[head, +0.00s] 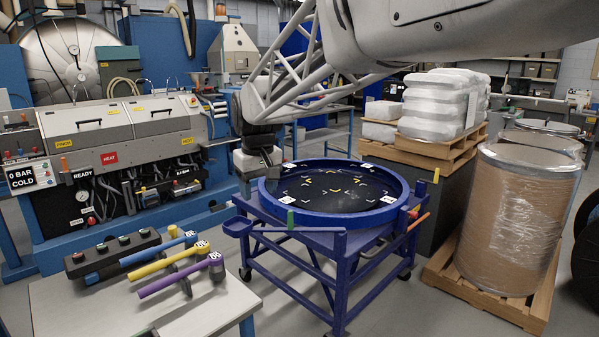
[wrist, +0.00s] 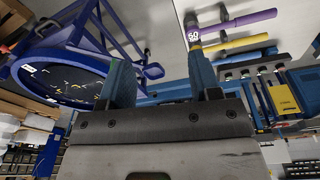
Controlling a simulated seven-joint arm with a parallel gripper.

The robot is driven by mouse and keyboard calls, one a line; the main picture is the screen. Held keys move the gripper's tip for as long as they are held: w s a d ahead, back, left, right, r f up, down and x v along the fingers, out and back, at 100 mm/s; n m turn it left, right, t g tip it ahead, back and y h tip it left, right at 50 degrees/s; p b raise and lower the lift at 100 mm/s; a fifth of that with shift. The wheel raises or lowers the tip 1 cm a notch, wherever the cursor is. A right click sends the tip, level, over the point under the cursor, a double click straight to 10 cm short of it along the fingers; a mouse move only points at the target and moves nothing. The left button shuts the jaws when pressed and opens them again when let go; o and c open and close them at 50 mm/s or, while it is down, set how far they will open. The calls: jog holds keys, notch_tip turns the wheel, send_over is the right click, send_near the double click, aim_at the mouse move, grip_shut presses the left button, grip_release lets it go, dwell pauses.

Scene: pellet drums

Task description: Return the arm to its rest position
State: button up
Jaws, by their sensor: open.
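My arm reaches in from the top right of the head view. My gripper (head: 268,158) hangs in the middle, in front of the blue machine and at the left rim of a round blue tray (head: 372,215); whether it is above or behind that rim I cannot tell. In the wrist view my gripper (wrist: 160,78) shows two fingers spread apart with nothing between them. The round tray (wrist: 28,92) is at the left of that view, seen turned over.
The blue cart (head: 340,275) carries the tray. A light table (head: 130,305) at the front left holds blue, yellow and purple handled tools (head: 180,277). A wrapped drum (head: 515,215) and stacked white bags (head: 437,105) stand on pallets at right. Grey floor lies between table and cart.

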jog(key=s+d+m, duration=0.2)
jog(key=s+d, duration=0.6)
jog(key=d, duration=0.3)
jog(key=s+d+f+m, duration=0.1)
jog(key=s+d+f, duration=0.3)
jog(key=s, duration=0.4)
jog(key=s+d+f+m, duration=0.2)
jog(key=s+d+f, duration=0.1)
jog(key=s+d, duration=0.4)
jog(key=s+d+f+m+t, duration=0.1)
jog(key=s+d+f, duration=0.3)
jog(key=s, duration=0.7)
jog(key=shift+s+d+f+m+h, duration=0.15)
jog(key=shift+d+f+m+h, duration=0.3)
jog(key=shift+d, duration=0.55)
